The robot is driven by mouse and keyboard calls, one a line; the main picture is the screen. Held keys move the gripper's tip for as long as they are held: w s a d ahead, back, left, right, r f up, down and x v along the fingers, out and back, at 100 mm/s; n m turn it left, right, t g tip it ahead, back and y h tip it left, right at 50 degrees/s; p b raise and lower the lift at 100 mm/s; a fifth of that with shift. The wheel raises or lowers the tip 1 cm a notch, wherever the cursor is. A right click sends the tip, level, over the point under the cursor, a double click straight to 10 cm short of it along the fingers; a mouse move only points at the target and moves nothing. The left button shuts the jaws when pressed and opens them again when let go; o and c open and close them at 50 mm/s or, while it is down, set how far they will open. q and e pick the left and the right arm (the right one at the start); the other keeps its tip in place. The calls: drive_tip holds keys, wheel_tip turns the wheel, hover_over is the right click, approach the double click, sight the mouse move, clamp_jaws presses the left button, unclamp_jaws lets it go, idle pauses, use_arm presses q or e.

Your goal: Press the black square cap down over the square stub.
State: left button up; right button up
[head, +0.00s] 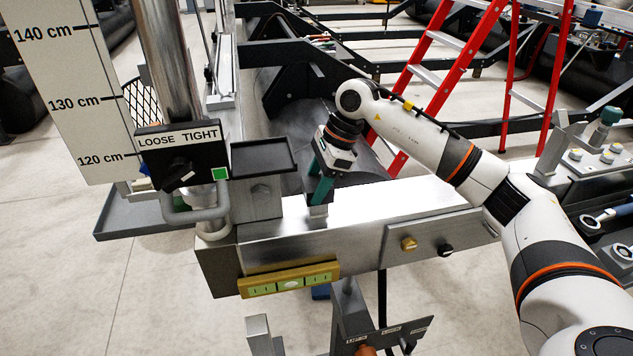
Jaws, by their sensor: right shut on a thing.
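My right gripper (321,190) comes in from the right and points down over the silver beam (375,215). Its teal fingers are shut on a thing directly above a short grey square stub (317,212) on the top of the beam. That thing is taken to be the black square cap; the fingers hide nearly all of it. I cannot tell whether the cap touches the stub or how far down it sits. My left gripper is not in view.
Left of the gripper stand a black shallow tray (264,156) on a grey box and a LOOSE/TIGHT panel (181,150) by a metal post. A yellow-framed level (289,280) is on the beam's front. Red ladders (450,65) stand behind.

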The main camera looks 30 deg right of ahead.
drive_tip(key=shift+f+b, duration=0.4)
drive_tip(key=shift+f, duration=0.2)
drive_tip(key=o, duration=1.1)
drive_tip(key=shift+c, duration=0.2)
drive_tip(key=b+v, duration=0.1)
drive_tip(key=v, duration=1.1)
drive_tip(key=shift+b, duration=0.35)
drive_tip(key=shift+s+f, duration=0.1)
